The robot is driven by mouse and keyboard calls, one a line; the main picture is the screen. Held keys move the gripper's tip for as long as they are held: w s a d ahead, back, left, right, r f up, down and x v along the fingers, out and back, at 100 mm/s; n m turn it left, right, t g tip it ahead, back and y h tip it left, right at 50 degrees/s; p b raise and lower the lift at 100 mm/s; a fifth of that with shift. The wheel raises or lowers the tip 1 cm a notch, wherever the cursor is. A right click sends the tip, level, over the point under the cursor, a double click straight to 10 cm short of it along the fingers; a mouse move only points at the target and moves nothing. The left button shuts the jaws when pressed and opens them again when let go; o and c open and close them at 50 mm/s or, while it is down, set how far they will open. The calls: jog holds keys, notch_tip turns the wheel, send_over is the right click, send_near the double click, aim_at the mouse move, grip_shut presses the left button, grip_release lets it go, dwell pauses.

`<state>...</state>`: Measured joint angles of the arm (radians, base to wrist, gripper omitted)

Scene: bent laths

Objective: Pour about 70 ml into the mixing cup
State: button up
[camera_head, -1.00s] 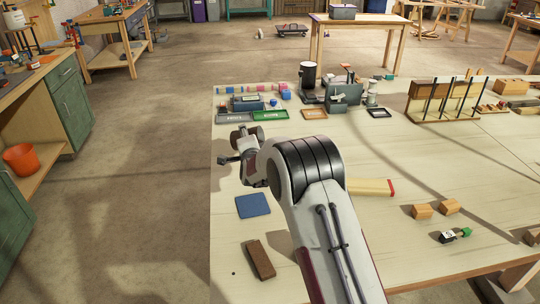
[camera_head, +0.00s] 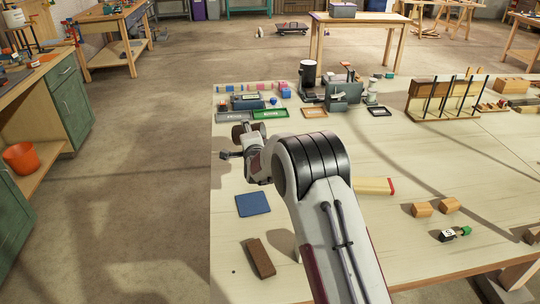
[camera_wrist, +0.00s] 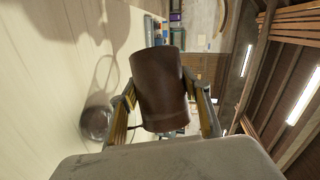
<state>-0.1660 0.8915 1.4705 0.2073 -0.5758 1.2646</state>
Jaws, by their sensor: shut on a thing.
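My gripper (camera_wrist: 163,104) is shut on a brown cylindrical vessel (camera_wrist: 163,85), with one finger on each side of it. The wrist view is rolled, with the tabletop on its left, and the vessel looks tipped far over, near level. A round, greyish, see-through cup (camera_wrist: 95,122) shows low at the left, apart from the vessel; I cannot tell whether it is the mixing cup. In the head view my gripper (camera_head: 240,145) is above the table's left part, partly hidden by my arm. No liquid or fill level can be made out.
A blue mat (camera_head: 253,204) and a brown block (camera_head: 260,258) lie near the table's left edge. Green (camera_head: 270,114) and grey (camera_head: 234,117) trays and a small machine (camera_head: 345,92) stand behind. Wooden blocks (camera_head: 422,209) lie at the right. The middle right is mostly clear.

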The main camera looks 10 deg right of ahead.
jog(key=shift+r, duration=0.3)
jog(key=shift+w+a+f+n, duration=0.1)
jog(key=shift+a+f+n, duration=0.15)
jog(key=shift+f, duration=0.3)
jog(key=shift+w+a+f+n, duration=0.15)
jog(key=shift+a+f, duration=0.2)
jog(key=shift+f, duration=0.2)
jog(key=shift+r+n+g+h, duration=0.3)
jog(key=shift+r+n, duration=0.1)
jog(key=shift+n, duration=0.2)
jog(key=shift+r+n+g+h+b, duration=0.35)
jog(key=shift+r+n+g+h, duration=0.25)
jog(key=shift+n+h, duration=0.45)
dwell(1.2)
jog(key=shift+a+f+n+h, duration=0.1)
jog(key=shift+f+n+h, duration=0.25)
jog(key=shift+n, duration=0.3)
jog(key=shift+n+g+h, duration=0.3)
jog(key=shift+n+g, duration=0.1)
jog(key=shift+n, duration=0.2)
jog(key=shift+w+a+f+b, duration=0.1)
jog(key=shift+a+f+b, duration=0.15)
jog(key=shift+f, duration=0.95)
jog(key=shift+w+a+f+b, duration=0.1)
jog(key=shift+a+f, duration=0.2)
jog(key=shift+f, duration=0.85)
jog(key=shift+a, duration=0.1)
jog(key=shift+w+a+n+h+b, duration=0.2)
jog(key=shift+a+n+h+b, duration=0.3)
jog(key=shift+n, duration=0.3)
